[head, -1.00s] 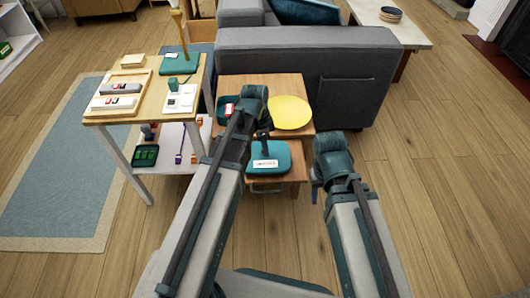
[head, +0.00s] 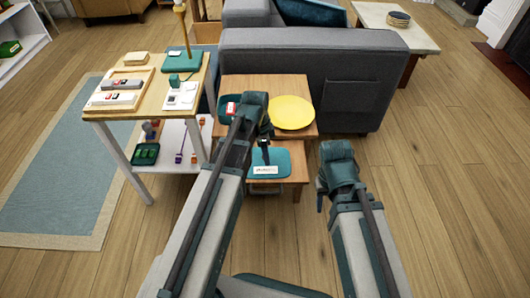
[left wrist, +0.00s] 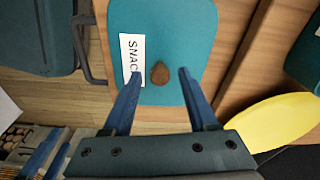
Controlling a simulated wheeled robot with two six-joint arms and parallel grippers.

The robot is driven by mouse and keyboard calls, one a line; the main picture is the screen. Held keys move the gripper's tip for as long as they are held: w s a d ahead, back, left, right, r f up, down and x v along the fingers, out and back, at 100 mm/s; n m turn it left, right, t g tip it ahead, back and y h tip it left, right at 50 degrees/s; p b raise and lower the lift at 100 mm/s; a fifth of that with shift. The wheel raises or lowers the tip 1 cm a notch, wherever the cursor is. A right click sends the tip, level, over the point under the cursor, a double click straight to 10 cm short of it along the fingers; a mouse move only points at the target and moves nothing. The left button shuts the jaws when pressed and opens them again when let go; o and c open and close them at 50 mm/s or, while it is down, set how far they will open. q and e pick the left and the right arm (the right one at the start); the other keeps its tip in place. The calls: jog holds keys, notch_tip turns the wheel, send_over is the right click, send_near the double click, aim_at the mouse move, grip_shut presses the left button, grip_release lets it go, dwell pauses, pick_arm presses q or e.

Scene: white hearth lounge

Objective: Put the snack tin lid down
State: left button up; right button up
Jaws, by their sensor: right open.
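The teal snack tin lid (head: 280,157), with a white label and a brown knob (left wrist: 160,73), lies flat over the lower wooden front of the small table. It also shows in the left wrist view (left wrist: 185,30). My left gripper (head: 265,158) is above the lid. Its two blue fingers (left wrist: 160,88) are apart, one on each side of the knob, with gaps between. My right gripper (head: 320,193) hangs to the right over the floor, empty; its spread blue fingers show at the lower left of the left wrist view (left wrist: 50,152).
A yellow plate (head: 292,113) and a teal tin (head: 228,103) sit on the small table's top (head: 262,82). A side table (head: 197,98) with trays stands at left. A grey sofa (head: 300,60) is behind. Floor at right is clear.

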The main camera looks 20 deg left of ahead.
aim_at(261, 162)
pick_arm(q)
jog(key=shift+r, duration=0.1)
notch_tip(261, 162, up, 12)
jog(key=a+p, duration=0.1)
jog(key=p, duration=1.1)
jog(key=s+d+n+y, duration=0.2)
jog(key=s+d+n, duration=0.7)
jog(key=s, duration=0.5)
jog(key=d, duration=0.2)
jog(key=shift+d+g, duration=0.35)
jog(key=shift+g, duration=0.05)
jog(key=shift+s+r, duration=0.1)
notch_tip(261, 162, up, 18)
jog(key=p, duration=1.8)
